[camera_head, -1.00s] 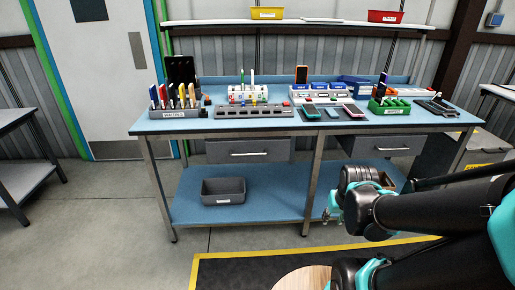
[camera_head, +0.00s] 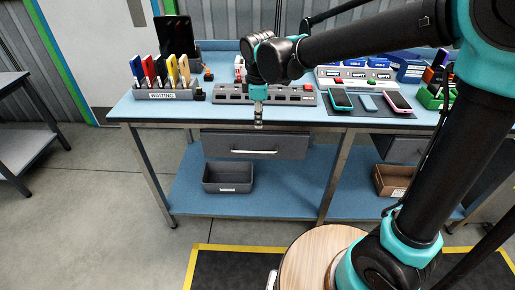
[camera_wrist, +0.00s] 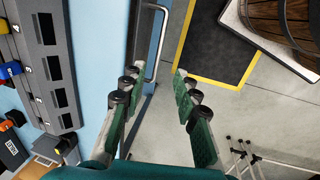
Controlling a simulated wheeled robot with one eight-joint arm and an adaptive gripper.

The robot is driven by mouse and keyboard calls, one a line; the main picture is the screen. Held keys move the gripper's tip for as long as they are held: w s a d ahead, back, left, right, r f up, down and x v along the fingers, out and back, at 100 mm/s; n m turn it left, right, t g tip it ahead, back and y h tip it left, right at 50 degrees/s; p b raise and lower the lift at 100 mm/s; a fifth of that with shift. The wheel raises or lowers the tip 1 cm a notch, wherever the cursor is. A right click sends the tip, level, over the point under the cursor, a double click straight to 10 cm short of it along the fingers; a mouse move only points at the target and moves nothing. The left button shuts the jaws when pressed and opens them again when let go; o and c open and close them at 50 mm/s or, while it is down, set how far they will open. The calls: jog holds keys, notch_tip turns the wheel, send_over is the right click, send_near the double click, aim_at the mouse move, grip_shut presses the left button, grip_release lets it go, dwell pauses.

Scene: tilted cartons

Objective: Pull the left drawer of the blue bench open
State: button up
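The blue bench (camera_head: 185,110) stands ahead of me, its top edge running across the middle of the head view. Its left drawer (camera_head: 212,142) is a grey front under the top and looks shut. A pale bar handle (camera_head: 253,152) runs across it. My gripper (camera_head: 258,124) hangs at the bench's front edge, just above the handle in the head view. In the wrist view my gripper (camera_wrist: 158,78) is open, with two green-padded fingers apart and nothing between them. The handle (camera_wrist: 161,42) shows beyond the fingertips, roughly in line with the gap and apart from them.
The bench top holds a waiting rack (camera_head: 165,95), a grey slotted rack (camera_head: 230,97) and phones on a dark mat (camera_head: 375,112). A grey bin (camera_head: 228,178) and a brown bin (camera_head: 392,180) sit on the lower shelf.

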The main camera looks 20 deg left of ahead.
send_near(257, 148)
jog(key=s+f, duration=0.1)
jog(key=f, duration=0.2)
jog(key=s+d+f, duration=0.1)
jog(key=f, duration=0.1)
jog(key=shift+s+f, duration=0.25)
jog(key=shift+s, duration=0.05)
grip_shut()
dwell(0.4)
